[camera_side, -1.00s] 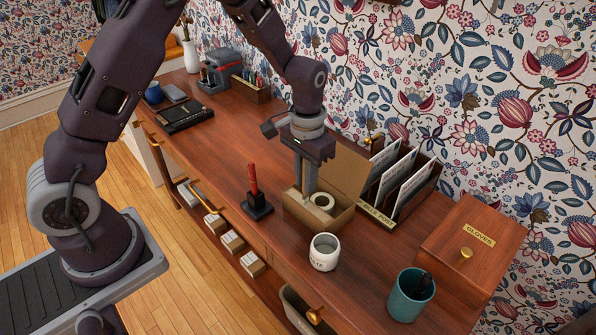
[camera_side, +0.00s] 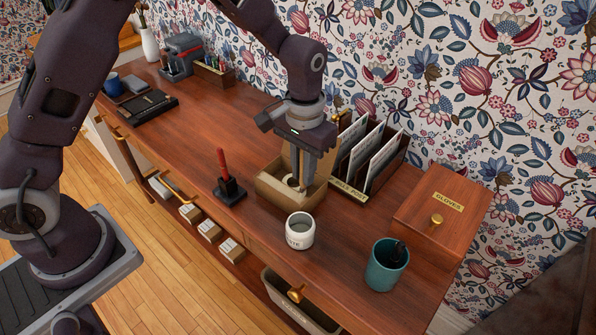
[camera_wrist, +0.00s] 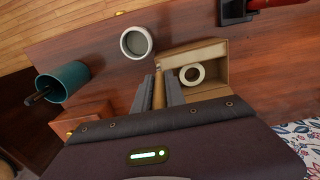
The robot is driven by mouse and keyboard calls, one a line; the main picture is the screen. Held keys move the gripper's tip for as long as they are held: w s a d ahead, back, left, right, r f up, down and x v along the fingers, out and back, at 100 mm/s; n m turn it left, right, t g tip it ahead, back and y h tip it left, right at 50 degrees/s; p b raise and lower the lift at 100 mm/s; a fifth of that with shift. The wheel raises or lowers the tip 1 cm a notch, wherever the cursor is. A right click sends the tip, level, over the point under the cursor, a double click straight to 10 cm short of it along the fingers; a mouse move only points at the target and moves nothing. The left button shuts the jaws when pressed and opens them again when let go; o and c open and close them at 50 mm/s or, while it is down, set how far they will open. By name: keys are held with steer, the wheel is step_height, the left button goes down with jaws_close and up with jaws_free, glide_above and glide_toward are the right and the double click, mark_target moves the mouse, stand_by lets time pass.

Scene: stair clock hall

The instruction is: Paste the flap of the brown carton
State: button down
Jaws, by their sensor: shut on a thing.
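The brown carton (camera_side: 310,199) sits on the wooden table with a pale ring-shaped roll (camera_wrist: 192,74) inside. Its flap (camera_wrist: 158,94) stands up from one side. My gripper (camera_side: 303,184) points down at the carton and is shut on the flap, which shows as a tan strip between the fingers in the wrist view. The fingers hide part of the flap in the side view. A white pot (camera_side: 300,232) with lettering ending in "TE" stands near the carton's front. A red-handled tool (camera_side: 222,163) stands upright in a black holder (camera_side: 229,191) to the left.
A letter rack (camera_side: 372,160) stands close behind the carton, against the wall. A teal cup (camera_side: 386,266) and a wooden gloves box (camera_side: 443,205) are to the right. A black pad (camera_side: 147,107) lies at far left. The table between pad and red tool is clear.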

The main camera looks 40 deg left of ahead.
steer(key=shift+r, duration=3.2)
steer(key=shift+w+d+f, duration=0.1)
